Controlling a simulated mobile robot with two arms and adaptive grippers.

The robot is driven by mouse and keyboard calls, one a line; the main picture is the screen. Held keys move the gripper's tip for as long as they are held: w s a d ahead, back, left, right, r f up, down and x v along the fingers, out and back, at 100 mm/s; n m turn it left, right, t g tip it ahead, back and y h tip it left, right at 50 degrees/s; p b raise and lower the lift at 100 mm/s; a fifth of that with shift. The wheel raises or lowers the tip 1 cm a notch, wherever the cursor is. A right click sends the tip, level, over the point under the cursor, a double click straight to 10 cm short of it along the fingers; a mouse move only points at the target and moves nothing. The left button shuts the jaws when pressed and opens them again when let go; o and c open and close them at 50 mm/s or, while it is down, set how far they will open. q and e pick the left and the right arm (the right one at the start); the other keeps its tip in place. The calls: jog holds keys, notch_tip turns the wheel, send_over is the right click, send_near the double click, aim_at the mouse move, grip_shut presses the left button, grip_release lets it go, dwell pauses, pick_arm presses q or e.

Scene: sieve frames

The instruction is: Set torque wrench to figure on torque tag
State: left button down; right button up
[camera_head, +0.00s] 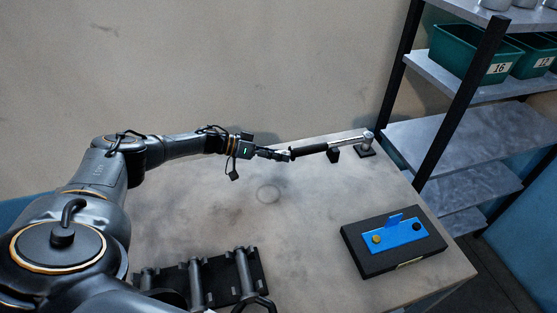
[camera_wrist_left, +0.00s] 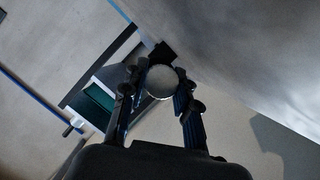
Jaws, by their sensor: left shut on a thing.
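The torque wrench (camera_head: 335,146) has a black handle and a silver shaft with a round head. It lies near the table's back edge, across a black block (camera_head: 333,155) and a black base (camera_head: 366,153) at its head. My left gripper (camera_head: 285,154) is shut on the end of the wrench handle. In the left wrist view the round grey handle end (camera_wrist_left: 161,82) sits between the fingers of my left gripper (camera_wrist_left: 160,95). No figure can be read on the wrench. I cannot make out a torque tag. My right gripper is not in view.
A black box (camera_head: 360,255) with a blue panel (camera_head: 397,232) and two knobs stands at the right of the table (camera_head: 300,220). A black rack (camera_head: 218,276) with grey cylinders lies at the front left. Shelves (camera_head: 450,140) with green bins (camera_head: 462,52) stand behind right. The table's middle is clear.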

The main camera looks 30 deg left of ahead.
pick_arm(q)
jog(key=n+b, duration=0.1)
jog(key=b, duration=0.1)
jog(key=n+h+b, duration=0.2)
jog(key=n+b, duration=0.1)
jog(key=shift+w+f+g+b, duration=0.1)
jog(key=shift+f+g+b, duration=0.2)
jog(key=shift+b, duration=0.05)
jog(key=shift+r+n+h+b, duration=0.1)
jog(key=shift+n+h+b, duration=0.6)
jog(key=shift+n+b, duration=0.4)
jog(key=shift+a+r+n+h+b, duration=0.15)
jog(key=shift+n+h+b, duration=0.15)
jog(key=shift+b, duration=0.15)
jog(key=c, duration=1)
grip_release()
jog(key=shift+v, duration=3.65)
